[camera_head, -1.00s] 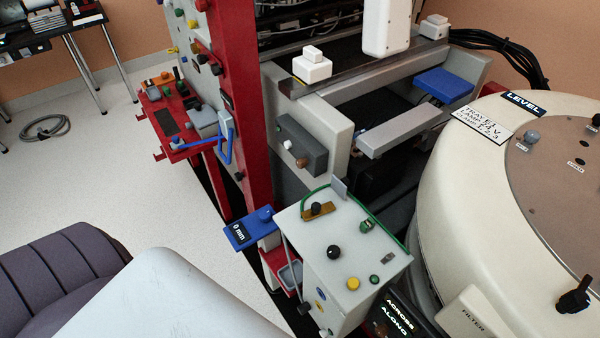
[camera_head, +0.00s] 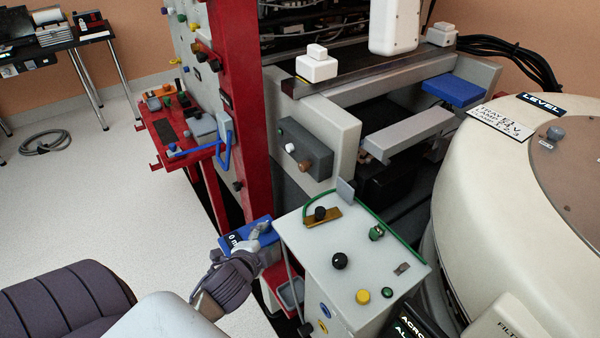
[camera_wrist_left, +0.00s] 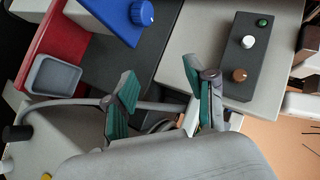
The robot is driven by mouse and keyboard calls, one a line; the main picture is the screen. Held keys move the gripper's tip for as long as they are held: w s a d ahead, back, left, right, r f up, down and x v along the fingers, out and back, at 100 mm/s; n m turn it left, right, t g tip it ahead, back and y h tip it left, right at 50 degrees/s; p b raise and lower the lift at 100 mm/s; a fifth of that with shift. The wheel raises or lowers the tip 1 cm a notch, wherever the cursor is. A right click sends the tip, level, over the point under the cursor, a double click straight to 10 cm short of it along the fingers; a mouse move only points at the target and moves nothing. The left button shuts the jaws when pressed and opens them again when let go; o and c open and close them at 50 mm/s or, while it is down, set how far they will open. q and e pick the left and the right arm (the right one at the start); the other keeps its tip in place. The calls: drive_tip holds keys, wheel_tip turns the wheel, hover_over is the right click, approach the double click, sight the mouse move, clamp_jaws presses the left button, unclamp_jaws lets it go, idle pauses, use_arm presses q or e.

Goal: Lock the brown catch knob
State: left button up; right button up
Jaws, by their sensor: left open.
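The brown catch knob (camera_head: 304,165) sits on the front of a dark grey block (camera_head: 312,148), beside a white knob (camera_head: 290,147). In the left wrist view the brown knob (camera_wrist_left: 239,75) is at the right, on the dark panel with the white knob (camera_wrist_left: 248,42) and a green button (camera_wrist_left: 263,22). My left gripper (camera_head: 262,230) is in front of the blue "0 mm" plate, below and left of the brown knob and apart from it. In the wrist view its two green-padded fingers (camera_wrist_left: 160,88) stand apart with nothing between them. My right gripper is not in view.
A grey control box (camera_head: 345,250) with several knobs stands right of my left gripper. The blue plate (camera_head: 235,240) and red upright (camera_head: 243,120) are close by. A blue handle (camera_head: 224,150) sticks out at the left. A cream round machine (camera_head: 480,200) fills the right.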

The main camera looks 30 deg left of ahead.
sight(300, 167)
use_arm(q)
drive_tip(key=w+a+r+m+t+h, duration=0.3)
drive_tip(key=a+r+m+h, duration=0.15)
drive_tip(key=m, duration=0.95)
drive_tip(key=w+a+r+m+t+h, duration=0.2)
drive_tip(key=w+a+r+m+h, duration=0.3)
drive_tip(key=m, duration=0.8)
drive_tip(key=shift+h, duration=0.65)
drive_tip(key=x, duration=0.4)
drive_tip(key=d+x, duration=0.1)
drive_tip(key=x, duration=0.3)
drive_tip(key=s+d+x, duration=0.1)
drive_tip(key=x, duration=0.4)
drive_tip(key=shift+w+d+f, duration=0.1)
drive_tip(key=shift+d+f, duration=0.15)
drive_tip(key=shift+d, duration=0.05)
drive_tip(key=shift+c, duration=0.3)
clamp_jaws()
